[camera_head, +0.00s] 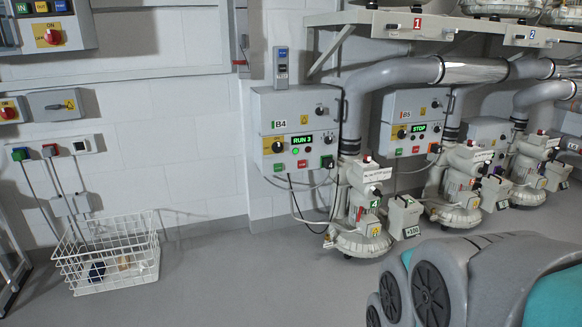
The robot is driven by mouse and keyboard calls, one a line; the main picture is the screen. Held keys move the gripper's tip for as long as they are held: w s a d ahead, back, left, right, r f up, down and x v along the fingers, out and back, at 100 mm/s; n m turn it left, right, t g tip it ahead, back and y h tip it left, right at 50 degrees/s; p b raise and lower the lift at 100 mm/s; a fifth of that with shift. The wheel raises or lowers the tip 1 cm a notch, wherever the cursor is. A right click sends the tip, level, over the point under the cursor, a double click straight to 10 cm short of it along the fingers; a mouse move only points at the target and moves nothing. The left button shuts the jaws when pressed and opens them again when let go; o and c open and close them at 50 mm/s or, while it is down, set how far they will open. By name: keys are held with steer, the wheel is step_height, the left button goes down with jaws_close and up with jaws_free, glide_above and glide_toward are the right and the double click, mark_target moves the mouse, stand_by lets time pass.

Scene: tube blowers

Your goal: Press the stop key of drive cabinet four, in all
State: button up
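Drive cabinet B4 (263,104) is a light grey box on the white wall, left of the grey ducts. Its lit green display (302,141) reads RUN 3. Below the display are a small green key (279,167) and a small red key (302,163); their markings are too small to read. A dark knob (327,162) sits to their right. A yellow warning label is above the display. The blower (360,235) with a green 4 tag stands on the floor below and right of the cabinet. My gripper is not in view.
Cabinet B5 (390,105) to the right shows STOP. More blowers (480,180) stand further right, under a shelf (345,18). A white wire basket (115,272) stands on the floor at left. The grey floor (230,285) in front of B4 is mostly clear.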

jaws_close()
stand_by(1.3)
